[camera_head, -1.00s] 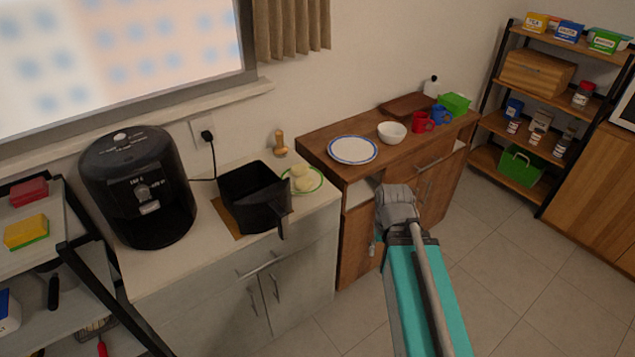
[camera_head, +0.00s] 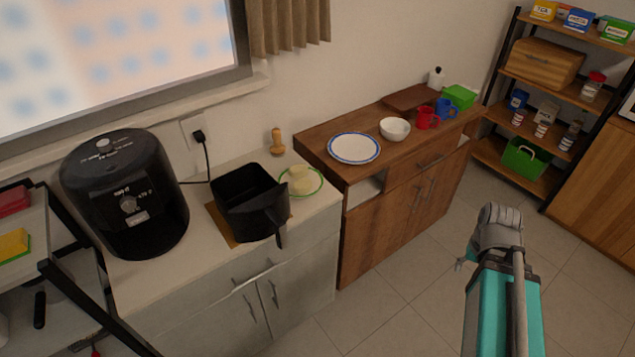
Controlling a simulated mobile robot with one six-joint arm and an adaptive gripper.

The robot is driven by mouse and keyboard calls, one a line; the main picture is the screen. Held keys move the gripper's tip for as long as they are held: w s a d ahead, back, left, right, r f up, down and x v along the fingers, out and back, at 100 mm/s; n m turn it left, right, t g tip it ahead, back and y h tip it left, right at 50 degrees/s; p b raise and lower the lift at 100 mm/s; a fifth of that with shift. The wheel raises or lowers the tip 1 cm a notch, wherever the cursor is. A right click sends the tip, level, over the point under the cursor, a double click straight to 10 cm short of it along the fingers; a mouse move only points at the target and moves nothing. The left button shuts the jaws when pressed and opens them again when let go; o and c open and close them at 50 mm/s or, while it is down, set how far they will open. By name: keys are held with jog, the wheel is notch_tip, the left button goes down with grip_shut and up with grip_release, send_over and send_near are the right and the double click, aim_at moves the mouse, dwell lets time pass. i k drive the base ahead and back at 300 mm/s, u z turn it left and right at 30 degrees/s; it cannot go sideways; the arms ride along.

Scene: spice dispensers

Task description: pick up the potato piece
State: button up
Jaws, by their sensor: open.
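Pale yellow potato pieces (camera_head: 300,180) lie in a small heap on a green-rimmed plate (camera_head: 317,190) on the white counter. They sit just right of the black fryer basket (camera_head: 250,203); single pieces are hard to tell apart. My gripper (camera_head: 462,264) is at the lower right, over the floor, well to the right of the plate and apart from everything. Only a small part of it shows beyond my grey wrist, and I see nothing held in it.
A black air fryer (camera_head: 125,195) stands left of the basket. A wooden pepper mill (camera_head: 277,142) stands behind the plate. The brown cabinet (camera_head: 400,165) to the right bears a blue-rimmed plate (camera_head: 353,149), a white bowl (camera_head: 394,129) and mugs. Open floor lies before it.

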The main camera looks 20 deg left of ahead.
aim_at(302, 185)
jog(key=z, duration=0.85)
jog(key=k, duration=0.6)
jog(key=u, duration=2.4)
